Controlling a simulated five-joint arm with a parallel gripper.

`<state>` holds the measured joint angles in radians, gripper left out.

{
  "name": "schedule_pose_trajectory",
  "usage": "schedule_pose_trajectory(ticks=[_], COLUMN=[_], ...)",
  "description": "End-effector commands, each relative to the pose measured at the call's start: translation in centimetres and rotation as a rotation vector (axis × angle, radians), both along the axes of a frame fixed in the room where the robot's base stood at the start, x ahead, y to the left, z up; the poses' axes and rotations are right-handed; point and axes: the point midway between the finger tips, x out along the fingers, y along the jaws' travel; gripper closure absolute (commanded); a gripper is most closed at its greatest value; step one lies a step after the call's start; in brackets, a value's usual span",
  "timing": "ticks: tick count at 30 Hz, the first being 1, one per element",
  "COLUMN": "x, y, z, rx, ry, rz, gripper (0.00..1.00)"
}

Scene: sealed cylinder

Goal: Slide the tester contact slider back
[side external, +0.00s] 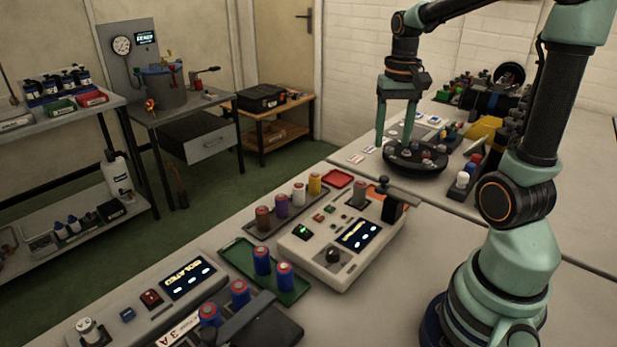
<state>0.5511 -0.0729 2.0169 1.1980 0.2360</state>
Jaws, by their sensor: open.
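The tester is a pale box (318,258) on the bench, with a lit dark display (358,235), a green-lit switch and a black knob (333,255). My gripper (393,138) is open and empty, fingers down, behind the tester near a round black tray (402,168). It is not touching the slider.
A dark tray (262,232) with several coloured cylinders lies left of the tester. A green tray (290,297) with two blue-red cylinders lies in front. A red tray (338,178) sits behind. Several small items crowd the back right bench. Clear bench lies right of the tester.

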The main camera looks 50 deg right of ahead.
Motion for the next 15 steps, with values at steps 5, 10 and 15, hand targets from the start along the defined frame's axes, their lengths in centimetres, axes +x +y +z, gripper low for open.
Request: schedule_pose_trajectory(ticks=[5, 10, 15], x=[0.0, 0.0, 0.0], y=[0.0, 0.0, 0.0], z=[2.3, 3.0, 3.0], rx=[-0.001, 0.001, 0.001], ry=[-0.001, 0.001, 0.001], rz=[-0.001, -0.001, -0.001], gripper=[0.41, 0.41, 0.41])
